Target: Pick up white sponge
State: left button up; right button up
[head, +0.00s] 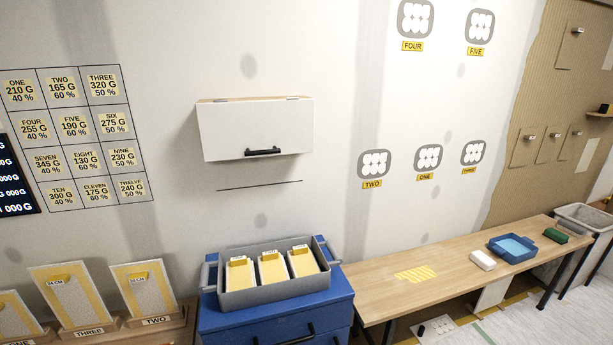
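A white sponge (482,260), a small pale block, lies on the wooden table (385,287) at the right. It sits just left of a blue tray (513,248), with a small gap between them. Neither of my grippers shows in the head view, so their state and their distance from the sponge are hidden.
A green block (555,235) lies right of the tray. A grey bin (585,217) stands at the table's far end. A blue cabinet (276,321) bears a grey crate (269,294) at the table's left end.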

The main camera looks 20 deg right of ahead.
aim_at(485, 262)
jog(key=z, duration=1.9)
